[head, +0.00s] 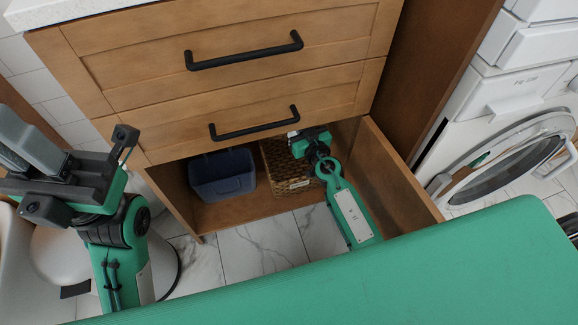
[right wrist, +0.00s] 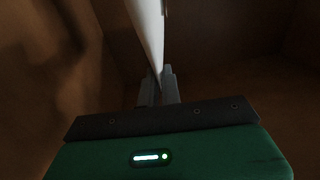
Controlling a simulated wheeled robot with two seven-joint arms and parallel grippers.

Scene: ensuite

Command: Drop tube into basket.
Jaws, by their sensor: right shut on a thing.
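A white tube (right wrist: 147,35) rises from between the fingers of my right gripper (right wrist: 158,88) in the right wrist view. The right gripper is shut on it. In the head view the right gripper (head: 308,137) is inside the low open compartment, above the woven basket (head: 278,165). Only a small white bit of the tube (head: 293,133) may show there. The basket is brown wicker with a pale label, and my right arm covers part of it. My left gripper (head: 85,178) is at the left, open and empty, with its fingers wide apart.
A dark blue bin (head: 222,175) stands left of the basket in the compartment. The wooden cabinet (head: 215,80) with two black-handled drawers is above, and its side panel (head: 385,165) is close to the right arm. A white washer (head: 505,160) stands at the right.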

